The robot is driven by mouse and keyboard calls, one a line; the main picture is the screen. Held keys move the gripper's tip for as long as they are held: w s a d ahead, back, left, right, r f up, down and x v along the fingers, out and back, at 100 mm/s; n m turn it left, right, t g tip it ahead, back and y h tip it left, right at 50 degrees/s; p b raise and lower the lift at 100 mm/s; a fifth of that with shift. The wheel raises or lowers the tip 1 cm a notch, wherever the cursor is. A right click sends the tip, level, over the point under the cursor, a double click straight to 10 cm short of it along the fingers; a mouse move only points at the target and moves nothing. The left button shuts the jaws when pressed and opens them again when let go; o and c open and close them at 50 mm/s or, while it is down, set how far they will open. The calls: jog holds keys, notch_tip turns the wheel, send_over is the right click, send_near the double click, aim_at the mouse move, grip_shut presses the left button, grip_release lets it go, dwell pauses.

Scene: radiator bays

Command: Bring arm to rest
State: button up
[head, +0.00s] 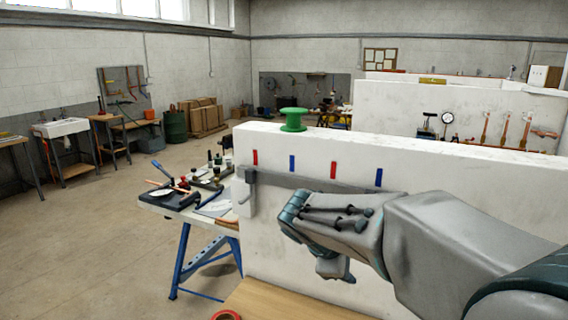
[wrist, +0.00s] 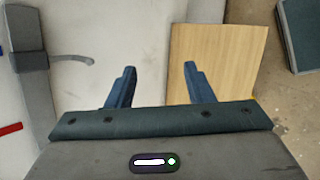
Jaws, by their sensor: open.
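My arm reaches in from the right in the head view, in front of a white partition wall (head: 440,180). My gripper (head: 338,272) hangs at the arm's end, pointing down beside the wall's near face; its fingers are mostly hidden there by my wrist. In the wrist view my gripper (wrist: 158,72) shows two dark blue fingers set wide apart with nothing between them. It is open and empty. Below the fingers lie the pale wall surface and a light wooden board (wrist: 215,60).
A grey rail (head: 310,182) with red and blue marks above it runs along the wall, close to my wrist. A green spool-shaped object (head: 293,119) stands on the wall's top. A cluttered workbench (head: 160,200) on blue trestles is at left. Open floor lies further left.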

jog(key=s+f+m+y, duration=0.3)
jog(key=s+m, duration=0.4)
jog(key=s, duration=0.2)
jog(key=s+d+f+m+g+y, duration=0.1)
jog(key=s+f+m+y, duration=0.2)
jog(key=s+m, duration=0.3)
jog(key=s, duration=0.4)
jog(key=shift+d+m+g, duration=0.3)
jog(key=shift+m, duration=0.1)
